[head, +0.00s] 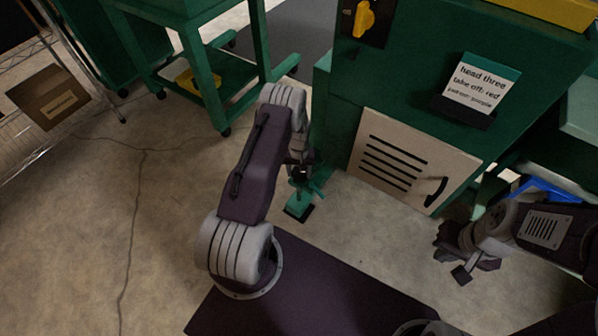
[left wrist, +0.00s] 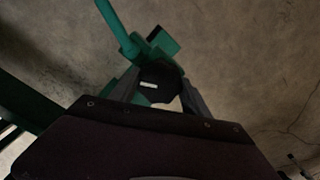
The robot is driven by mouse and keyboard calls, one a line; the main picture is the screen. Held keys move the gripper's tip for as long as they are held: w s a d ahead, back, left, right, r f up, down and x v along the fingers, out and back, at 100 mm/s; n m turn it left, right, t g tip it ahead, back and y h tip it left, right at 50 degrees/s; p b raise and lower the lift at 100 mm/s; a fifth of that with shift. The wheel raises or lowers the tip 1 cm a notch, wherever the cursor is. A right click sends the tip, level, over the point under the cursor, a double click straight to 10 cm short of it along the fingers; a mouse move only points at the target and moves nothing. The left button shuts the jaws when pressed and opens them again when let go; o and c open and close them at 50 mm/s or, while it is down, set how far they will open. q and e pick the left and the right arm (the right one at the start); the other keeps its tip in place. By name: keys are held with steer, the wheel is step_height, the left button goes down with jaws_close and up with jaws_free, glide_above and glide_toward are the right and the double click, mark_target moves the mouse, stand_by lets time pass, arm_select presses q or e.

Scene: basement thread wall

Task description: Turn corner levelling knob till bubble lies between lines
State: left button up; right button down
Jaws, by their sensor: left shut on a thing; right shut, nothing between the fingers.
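A dark knob (left wrist: 160,86) with a pale mark on its face sits between the fingers of my left gripper (left wrist: 157,98) in the left wrist view, and the fingers are shut on it. In the head view my left gripper (head: 299,172) points down at the green corner foot (head: 302,196) of the machine, which stands on a black pad on the floor. The arm hides much of the knob there. I cannot make out a bubble or lines in either view. My right gripper (head: 456,256) is shut and empty, in front of the cabinet's right side.
The green machine cabinet (head: 335,135) with a pale louvred door (head: 405,160) stands just right of the foot. A sign (head: 480,84) rests on its ledge. A green wheeled stand (head: 215,75) is behind. A cardboard box (head: 48,96) sits at left. The left floor is clear.

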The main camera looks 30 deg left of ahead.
mark_target(299, 172)
arm_select(q)
steer(key=o, duration=1.4)
step_height(299, 172, up, 9)
steer(key=p, duration=0.4)
steer(key=shift+r, duration=0.1)
